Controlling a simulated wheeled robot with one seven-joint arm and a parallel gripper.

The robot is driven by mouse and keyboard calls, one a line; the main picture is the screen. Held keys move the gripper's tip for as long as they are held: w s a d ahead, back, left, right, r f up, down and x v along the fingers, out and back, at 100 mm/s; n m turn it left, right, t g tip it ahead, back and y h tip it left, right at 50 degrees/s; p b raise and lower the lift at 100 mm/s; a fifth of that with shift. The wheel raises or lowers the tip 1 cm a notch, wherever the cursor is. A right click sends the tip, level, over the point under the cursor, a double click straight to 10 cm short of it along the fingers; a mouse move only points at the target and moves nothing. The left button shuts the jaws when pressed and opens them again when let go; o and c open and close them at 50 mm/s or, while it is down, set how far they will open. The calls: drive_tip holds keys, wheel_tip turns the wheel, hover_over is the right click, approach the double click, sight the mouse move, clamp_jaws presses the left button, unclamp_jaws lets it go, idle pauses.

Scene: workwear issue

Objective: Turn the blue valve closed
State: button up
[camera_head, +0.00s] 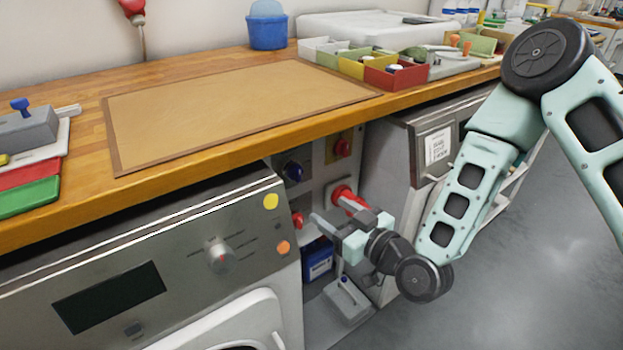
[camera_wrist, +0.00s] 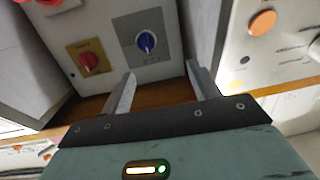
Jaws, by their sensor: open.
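The blue valve (camera_head: 293,171) is a small dark blue knob on a grey plate in the recess under the worktop. It also shows in the wrist view (camera_wrist: 147,42), at the top centre, where its narrow grip bar stands roughly upright in the picture. My gripper (camera_head: 328,208) is open and empty in front of the recess, below and to the right of the blue valve in the head view. In the wrist view the two fingers (camera_wrist: 160,74) reach toward the panel with a clear gap between them. They are apart from the knob.
A red knob (camera_head: 342,147) on a yellow plate sits beside the blue one, and also in the wrist view (camera_wrist: 89,62). More red knobs (camera_head: 298,219) are lower on the panel. The washer-like machine (camera_head: 150,265) and wooden worktop (camera_head: 215,158) bound the recess at left and above.

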sight(300, 175)
drive_tip(key=shift+m+t, duration=0.5)
drive_tip(key=shift+t, duration=0.3)
drive_tip(key=x, duration=0.5)
drive_tip(key=w+d+x, duration=0.1)
drive_tip(key=x, duration=0.5)
drive_tip(key=d+f+x, duration=0.1)
drive_tip(key=x, duration=0.5)
drive_tip(key=shift+w+b, duration=0.15)
drive_tip(key=shift+b, duration=0.25)
drive_tip(key=c, duration=1)
